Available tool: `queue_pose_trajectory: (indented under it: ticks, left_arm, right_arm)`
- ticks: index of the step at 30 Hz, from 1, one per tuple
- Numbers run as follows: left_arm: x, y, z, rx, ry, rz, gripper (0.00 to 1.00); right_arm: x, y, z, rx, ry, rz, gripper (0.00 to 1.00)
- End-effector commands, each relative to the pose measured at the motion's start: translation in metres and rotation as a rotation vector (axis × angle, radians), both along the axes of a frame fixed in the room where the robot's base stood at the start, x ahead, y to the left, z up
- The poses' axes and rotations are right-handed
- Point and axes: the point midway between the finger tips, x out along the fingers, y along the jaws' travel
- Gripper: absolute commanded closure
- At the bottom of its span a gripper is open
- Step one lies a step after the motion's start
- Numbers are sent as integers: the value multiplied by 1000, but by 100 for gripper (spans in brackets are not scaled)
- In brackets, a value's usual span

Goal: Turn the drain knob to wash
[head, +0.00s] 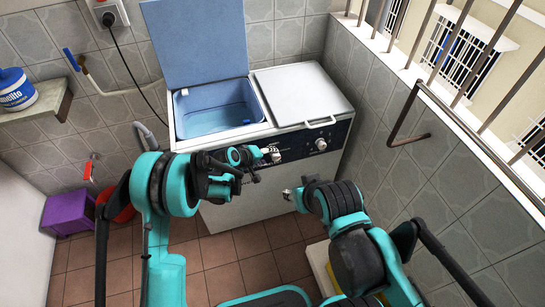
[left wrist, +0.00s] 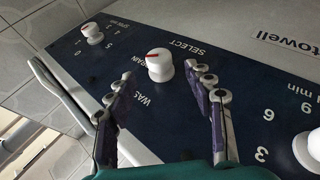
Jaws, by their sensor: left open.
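The white drain knob (left wrist: 159,65), with a red mark, sits on the dark panel under the word SELECT in the left wrist view. Its red mark points to the left, toward the partly hidden word DRAIN; the word WASH is lower. My left gripper (left wrist: 163,78) is open, its two fingers on either side just short of the knob, with no clear contact. In the head view my left gripper (head: 262,155) is at the washing machine's front panel, and partly covers it. My right gripper (head: 290,195) is in front of the machine, empty; its finger opening is too small to judge.
The twin-tub washing machine (head: 225,215) has its left lid (head: 195,40) raised and right lid (head: 300,92) closed. Another knob (head: 320,144) is at the right of the panel. A purple box (head: 68,212) stands at left; a wall with railings is at right.

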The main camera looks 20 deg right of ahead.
Motion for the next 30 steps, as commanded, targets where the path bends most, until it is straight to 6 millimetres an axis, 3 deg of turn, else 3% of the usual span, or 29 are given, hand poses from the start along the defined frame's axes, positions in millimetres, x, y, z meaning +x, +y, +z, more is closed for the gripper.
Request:
queue_pose_trajectory:
  ticks: [3, 10, 25, 30]
  left_arm:
    - [-11, 18, 19, -1, 0, 3, 47]
    - [-26, 40, 42, 0, 1, 1, 47]
    - [-30, 47, 51, 5, -3, 1, 47]
    - [-37, 77, 87, 68, -36, 11, 47]
  right_arm:
    - [0, 0, 0, 0, 0, 0, 60]
    - [0, 0, 0, 0, 0, 0, 60]
    - [0, 0, 0, 0, 0, 0, 60]
    - [0, 0, 0, 0, 0, 0, 60]
